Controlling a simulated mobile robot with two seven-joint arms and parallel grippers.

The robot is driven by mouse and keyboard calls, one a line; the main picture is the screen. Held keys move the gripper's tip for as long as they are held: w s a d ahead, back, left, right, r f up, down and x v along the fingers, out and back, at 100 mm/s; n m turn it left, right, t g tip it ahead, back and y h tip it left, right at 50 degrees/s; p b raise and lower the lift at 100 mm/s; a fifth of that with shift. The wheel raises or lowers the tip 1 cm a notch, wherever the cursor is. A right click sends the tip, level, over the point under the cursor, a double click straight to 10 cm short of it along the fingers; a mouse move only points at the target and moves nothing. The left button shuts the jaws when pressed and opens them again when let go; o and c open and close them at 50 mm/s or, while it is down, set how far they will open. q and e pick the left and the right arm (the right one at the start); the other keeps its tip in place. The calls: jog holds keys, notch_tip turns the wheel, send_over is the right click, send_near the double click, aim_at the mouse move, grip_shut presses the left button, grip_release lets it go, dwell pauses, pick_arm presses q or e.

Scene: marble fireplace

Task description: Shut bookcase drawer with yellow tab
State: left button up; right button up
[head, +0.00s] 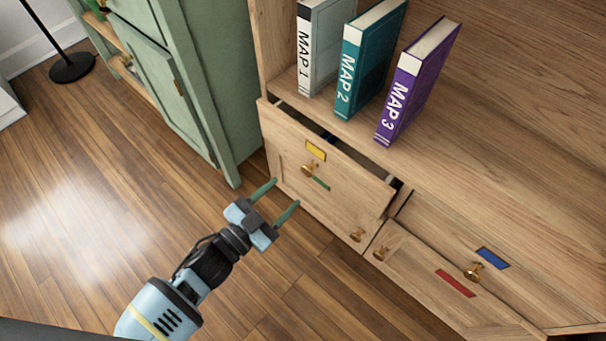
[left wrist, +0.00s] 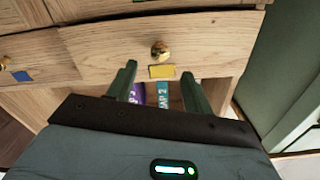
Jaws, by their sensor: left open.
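The wooden drawer with the yellow tab (head: 315,151) stands partly open, with a dark gap behind its front. Its brass knob (head: 308,170) is below the tab. In the left wrist view the knob (left wrist: 160,50) and yellow tab (left wrist: 162,71) appear between and beyond the fingers. My left gripper (head: 286,193) is open and empty, its fingers pointing toward the drawer front, low and left of the knob. It also shows in the left wrist view (left wrist: 159,70). No contact with the drawer is clear. My right gripper is not in view.
Books MAP 1 (head: 318,50), MAP 2 (head: 365,60) and MAP 3 (head: 415,85) stand on the bookcase above the drawer. Blue-tab (head: 492,258) and red-tab (head: 456,283) drawers are to the right. A green cabinet (head: 205,80) is left. The wooden floor (head: 100,180) is mostly clear.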

aim_at(305, 173)
pick_arm(q)
jog(key=shift+w+d, duration=0.1)
jog(key=b+x, duration=0.2)
jog(key=x, duration=0.4)
jog(key=shift+w+d, duration=0.1)
jog(key=shift+w, duration=0.05)
jog(key=shift+w+d+b, duration=0.35)
jog(key=shift+w+d, duration=0.05)
jog(key=shift+w, duration=0.05)
jog(key=c, duration=0.6)
grip_shut()
